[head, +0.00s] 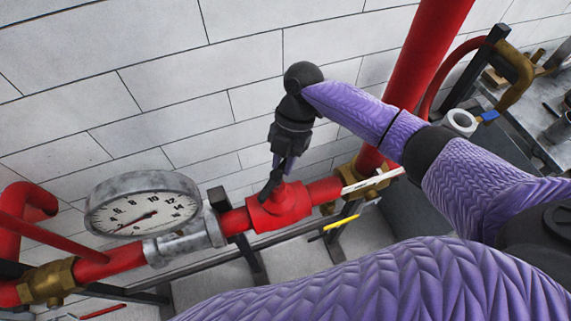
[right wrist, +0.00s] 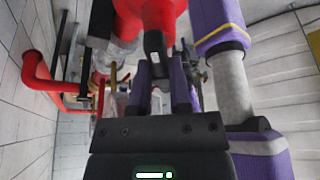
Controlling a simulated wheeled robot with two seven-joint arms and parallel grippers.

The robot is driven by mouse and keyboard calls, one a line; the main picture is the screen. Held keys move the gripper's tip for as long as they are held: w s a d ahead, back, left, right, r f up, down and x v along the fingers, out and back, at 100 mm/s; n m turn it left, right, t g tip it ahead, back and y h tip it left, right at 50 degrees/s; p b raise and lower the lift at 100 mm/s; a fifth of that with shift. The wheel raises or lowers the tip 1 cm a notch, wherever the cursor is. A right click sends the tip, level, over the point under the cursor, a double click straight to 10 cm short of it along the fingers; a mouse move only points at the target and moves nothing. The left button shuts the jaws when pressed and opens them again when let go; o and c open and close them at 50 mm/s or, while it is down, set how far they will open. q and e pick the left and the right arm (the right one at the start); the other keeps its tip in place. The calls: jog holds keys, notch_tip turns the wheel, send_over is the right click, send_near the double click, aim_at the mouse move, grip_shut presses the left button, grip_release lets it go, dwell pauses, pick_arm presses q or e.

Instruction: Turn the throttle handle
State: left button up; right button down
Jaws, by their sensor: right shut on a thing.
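The throttle handle (right wrist: 155,46) is a small dark lever with a light slot, seen at the top middle of the right wrist view. In the head view the dark handle (head: 268,188) stands up from the red valve body (head: 283,206) on the red pipe. My right gripper (head: 276,176) comes down from above and is shut on the handle; the purple fingers (right wrist: 163,88) also show in the right wrist view, on either side of the handle's lower end. The gripper partly hides the handle in the head view. My left gripper is not in view.
A round pressure gauge (head: 143,204) stands left of the valve. A white lever (head: 371,180) and a yellow lever (head: 340,222) lie to the right. A thick red vertical pipe (head: 425,55) rises behind my right arm. The tiled wall (head: 130,60) is close behind.

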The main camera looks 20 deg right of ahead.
jog(key=shift+a+n+b, duration=0.1)
jog(key=shift+n+b, duration=0.2)
jog(key=shift+n, duration=0.2)
jog(key=shift+w, duration=0.1)
jog(key=c, duration=0.6)
grip_release()
jog(key=shift+o, duration=0.2)
jog(key=b+v, duration=0.1)
jog(key=v, duration=0.9)
jog(key=shift+w+a, duration=0.1)
jog(key=shift+a, duration=0.05)
